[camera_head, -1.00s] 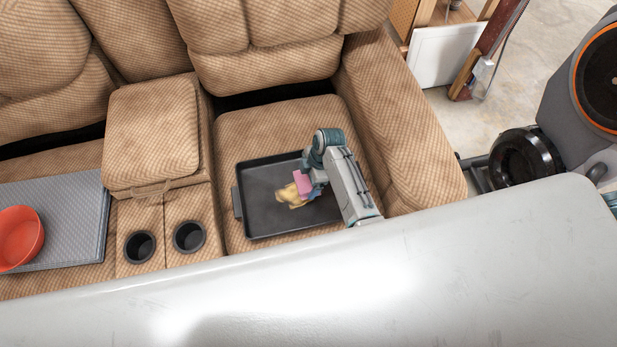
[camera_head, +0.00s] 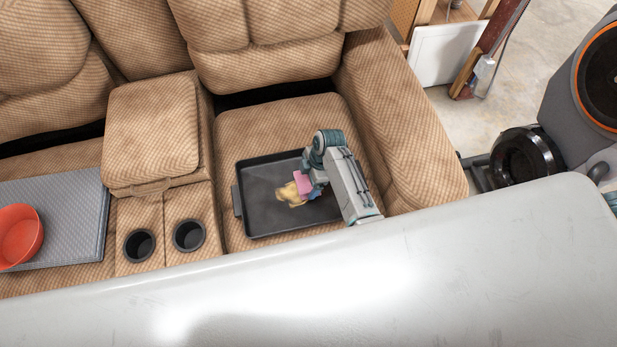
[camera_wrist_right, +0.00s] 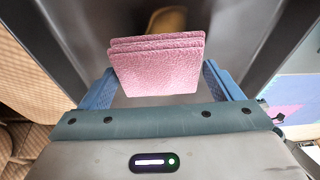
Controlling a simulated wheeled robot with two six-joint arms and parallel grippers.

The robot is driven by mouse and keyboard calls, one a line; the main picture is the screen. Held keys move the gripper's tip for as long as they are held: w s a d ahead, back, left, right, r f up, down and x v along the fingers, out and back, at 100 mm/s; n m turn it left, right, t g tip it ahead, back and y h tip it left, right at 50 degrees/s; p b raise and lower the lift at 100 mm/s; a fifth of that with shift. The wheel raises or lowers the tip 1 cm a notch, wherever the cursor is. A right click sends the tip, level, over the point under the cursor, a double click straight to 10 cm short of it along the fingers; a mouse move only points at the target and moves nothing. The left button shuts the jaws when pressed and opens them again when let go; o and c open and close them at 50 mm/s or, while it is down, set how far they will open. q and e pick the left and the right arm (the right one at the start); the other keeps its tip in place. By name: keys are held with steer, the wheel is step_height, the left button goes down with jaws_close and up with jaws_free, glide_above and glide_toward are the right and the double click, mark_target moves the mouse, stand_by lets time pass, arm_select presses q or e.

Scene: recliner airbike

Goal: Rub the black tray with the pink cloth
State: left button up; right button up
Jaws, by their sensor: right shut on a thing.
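The black tray (camera_head: 262,210) lies on the tan seat cushion, with a yellowish-brown stain (camera_head: 290,195) on its floor. My right gripper (camera_head: 312,190) is over the right half of the tray, beside the stain. It is shut on the folded pink cloth (camera_head: 304,184), which also shows between its blue fingers in the right wrist view (camera_wrist_right: 157,70). In that view part of the stain (camera_wrist_right: 168,20) shows beyond the cloth. Whether the cloth touches the tray floor I cannot tell. My left gripper is not in view.
The right armrest (camera_head: 405,130) rises close to my right arm. A console with two cup holders (camera_head: 188,236) stands left of the tray. Farther left, an orange bowl (camera_head: 20,235) sits on a grey mat (camera_head: 75,215).

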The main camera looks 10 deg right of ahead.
steer(key=shift+f, duration=0.65)
steer(key=shift+f, duration=0.25)
stand_by(0.8)
stand_by(0.4)
